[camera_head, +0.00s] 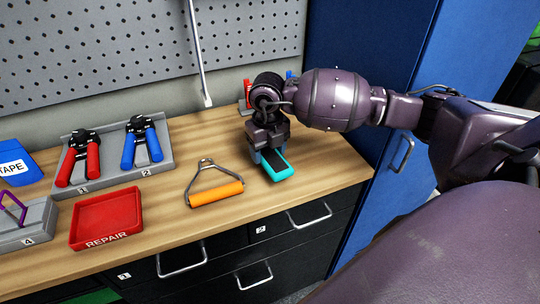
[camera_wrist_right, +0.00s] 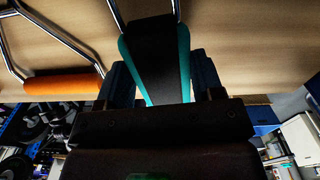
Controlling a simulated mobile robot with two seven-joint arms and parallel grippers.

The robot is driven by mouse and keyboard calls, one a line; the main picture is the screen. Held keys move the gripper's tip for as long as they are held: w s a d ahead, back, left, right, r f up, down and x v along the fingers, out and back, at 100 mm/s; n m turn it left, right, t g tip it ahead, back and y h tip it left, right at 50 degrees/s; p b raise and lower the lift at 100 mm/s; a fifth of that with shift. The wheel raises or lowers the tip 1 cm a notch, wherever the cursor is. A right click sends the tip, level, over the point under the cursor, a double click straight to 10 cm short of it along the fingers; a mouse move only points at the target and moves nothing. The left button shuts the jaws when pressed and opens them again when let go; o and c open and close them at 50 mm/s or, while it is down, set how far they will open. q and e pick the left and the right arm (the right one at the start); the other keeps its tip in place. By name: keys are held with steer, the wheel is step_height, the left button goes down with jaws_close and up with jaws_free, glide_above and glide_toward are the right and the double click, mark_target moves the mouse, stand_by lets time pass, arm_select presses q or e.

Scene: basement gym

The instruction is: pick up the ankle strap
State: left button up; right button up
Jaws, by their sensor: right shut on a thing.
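The ankle strap (camera_head: 279,168), teal with a black middle, is at the right part of the wooden bench, below my right gripper (camera_head: 268,152). In the right wrist view the strap (camera_wrist_right: 160,58) runs between the two dark fingers of my right gripper (camera_wrist_right: 163,78), which is shut on it. Metal bars show at the strap's far end there. I cannot tell whether the strap touches the bench or is slightly above it. My left gripper is not in view.
An orange-handled metal grip (camera_head: 216,192) lies just left of the strap. A red REPAIR tray (camera_head: 106,216), a grey holder (camera_head: 160,164) with red and blue hand grippers, and a grey block (camera_head: 28,228) stand further left. A blue cabinet (camera_head: 372,215) borders the bench on the right.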

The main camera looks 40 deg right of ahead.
mark_target(268, 152)
step_height(268, 152, up, 17)
steer(key=p, duration=0.8)
steer(key=shift+f, duration=0.1)
